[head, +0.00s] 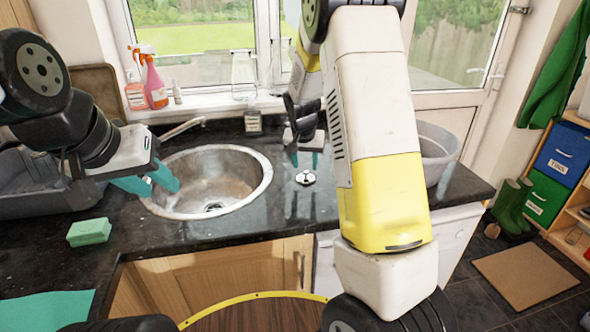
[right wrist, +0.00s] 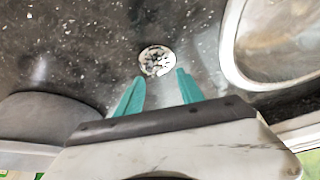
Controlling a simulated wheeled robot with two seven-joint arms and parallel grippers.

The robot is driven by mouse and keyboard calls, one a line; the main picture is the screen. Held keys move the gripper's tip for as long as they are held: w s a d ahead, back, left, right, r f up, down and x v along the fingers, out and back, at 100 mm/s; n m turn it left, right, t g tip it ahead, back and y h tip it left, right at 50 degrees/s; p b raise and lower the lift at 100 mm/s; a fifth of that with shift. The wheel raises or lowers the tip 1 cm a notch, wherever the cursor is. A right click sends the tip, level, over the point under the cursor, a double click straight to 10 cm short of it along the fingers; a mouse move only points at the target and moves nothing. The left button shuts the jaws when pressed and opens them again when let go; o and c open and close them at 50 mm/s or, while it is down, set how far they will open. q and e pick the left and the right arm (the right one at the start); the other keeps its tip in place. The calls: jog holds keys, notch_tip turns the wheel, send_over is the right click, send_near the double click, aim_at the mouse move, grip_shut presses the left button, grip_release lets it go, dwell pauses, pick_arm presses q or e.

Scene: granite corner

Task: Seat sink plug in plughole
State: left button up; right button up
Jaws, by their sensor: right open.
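The sink plug (head: 305,177), a small round shiny metal disc, lies on the dark granite counter to the right of the sink. It also shows in the right wrist view (right wrist: 157,60), just beyond my fingertips. My right gripper (head: 305,158) is open and empty, with its teal fingers apart behind the plug in the head view. The round steel sink (head: 255,187) has its plughole (head: 213,207) at the bottom, uncovered. My left gripper (head: 164,187) reaches over the sink's left rim, its teal fingers apart with nothing seen between them.
A green sponge (head: 90,232) lies on the counter at the left. A grey basin (head: 436,150) stands to the right, partly behind my right arm. A tap (head: 182,128) rises behind the sink. Spray bottles (head: 154,85) stand on the windowsill. The counter around the plug is clear.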

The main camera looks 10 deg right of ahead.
aim_at(306, 171)
jog(key=x, duration=0.3)
jog(key=shift+d+f, duration=0.1)
jog(key=shift+f, duration=0.1)
jog(key=shift+c, duration=0.3)
grip_shut()
jog(key=shift+r, duration=0.1)
jog(key=shift+r, duration=0.45)
jog(key=v, duration=0.2)
jog(key=shift+d+r, duration=0.2)
jog(key=shift+r, duration=0.25)
jog(key=s+d, duration=0.1)
jog(key=s, duration=0.4)
jog(key=s+d, duration=0.2)
jog(key=s, duration=0.2)
jog(key=s+d+r, duration=0.1)
jog(key=s, duration=0.4)
jog(key=shift+s+d+r, duration=0.1)
jog(key=shift+s+d, duration=0.15)
jog(key=shift+s, duration=0.1)
